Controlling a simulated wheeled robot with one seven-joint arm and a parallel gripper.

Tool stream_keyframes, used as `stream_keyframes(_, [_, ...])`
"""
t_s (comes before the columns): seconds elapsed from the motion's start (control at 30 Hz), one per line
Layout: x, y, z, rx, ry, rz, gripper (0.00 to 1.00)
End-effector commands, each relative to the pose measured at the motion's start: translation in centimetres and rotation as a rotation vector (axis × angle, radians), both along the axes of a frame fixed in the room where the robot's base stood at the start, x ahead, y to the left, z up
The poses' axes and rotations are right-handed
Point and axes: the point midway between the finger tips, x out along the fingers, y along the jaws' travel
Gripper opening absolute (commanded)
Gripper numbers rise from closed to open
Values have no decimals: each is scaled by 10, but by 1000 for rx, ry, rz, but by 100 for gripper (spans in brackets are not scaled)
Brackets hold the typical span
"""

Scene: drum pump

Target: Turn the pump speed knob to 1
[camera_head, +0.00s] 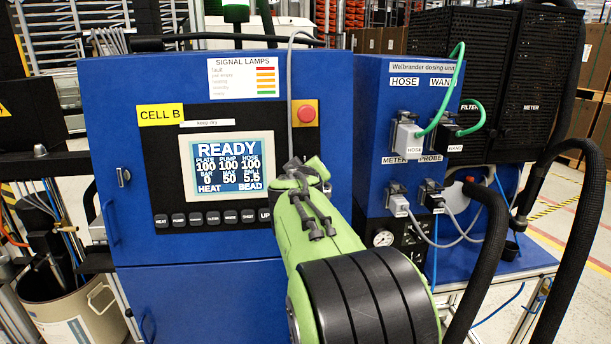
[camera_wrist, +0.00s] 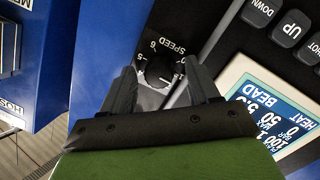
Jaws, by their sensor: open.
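The pump speed knob (camera_wrist: 158,72) is a small round black knob on the dark control panel, under the word SPEED in the wrist view, where the picture is turned. Scale figures, among them 5 and 6, show around it. A small pale mark shows on the knob, but I cannot tell its reading. My gripper (camera_wrist: 161,82) is open, with one grey finger on each side of the knob. I cannot tell whether either finger touches it. In the head view my gripper (camera_head: 306,172) is at the panel's right side and hides the knob.
The display (camera_head: 228,163) reads READY and stands left of my arm, above a row of push buttons (camera_head: 212,218). A red stop button (camera_head: 306,114) sits above my gripper. The dosing unit (camera_head: 375,150) with cables and black hoses (camera_head: 490,240) stands to the right.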

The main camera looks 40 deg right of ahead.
Motion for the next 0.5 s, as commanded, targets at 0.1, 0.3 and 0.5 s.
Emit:
stream_keyframes(0.1, [-7, 8, 4, -1, -3, 2, 60])
stream_keyframes(0.3, [-42, 44, 19, -1, -5, 7, 60])
stream_keyframes(0.5, [-81, 81, 35, -1, -4, 5, 60])
